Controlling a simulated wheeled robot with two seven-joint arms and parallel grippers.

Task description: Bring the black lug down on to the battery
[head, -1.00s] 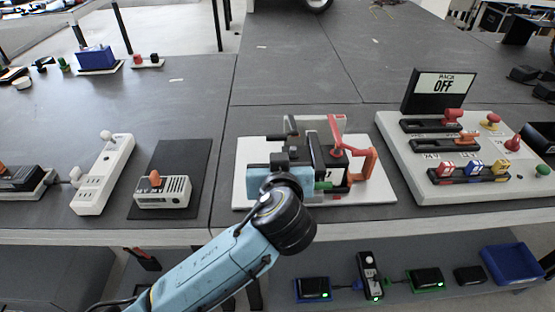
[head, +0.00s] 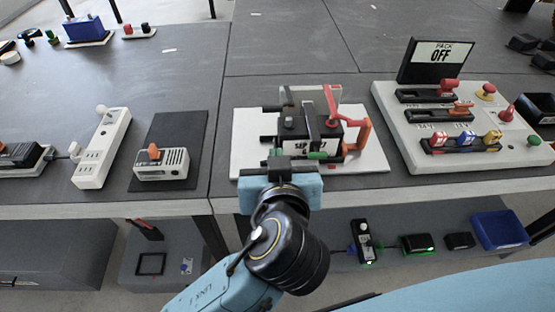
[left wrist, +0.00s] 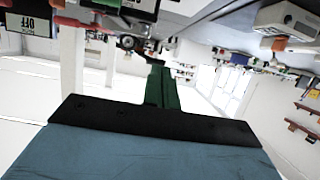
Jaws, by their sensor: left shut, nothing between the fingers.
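The battery (head: 322,145) is a black block with a white label, standing on a white board (head: 373,158) on the bench. Dark parts (head: 274,109) stick out at the battery's upper left; I cannot tell for certain which is the black lug. My left gripper (head: 278,153) is shut and empty just in front of the battery's left front side, apparently apart from it. Its dark green fingers (left wrist: 161,85) are together in the left wrist view. My right gripper is out of view.
A switch panel (head: 407,158) with a "PACK OFF" sign (head: 440,55) stands to the right. A white charger (head: 160,165) on a dark mat and a power strip (head: 103,145) lie to the left. The bench's front edge runs beneath my left wrist.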

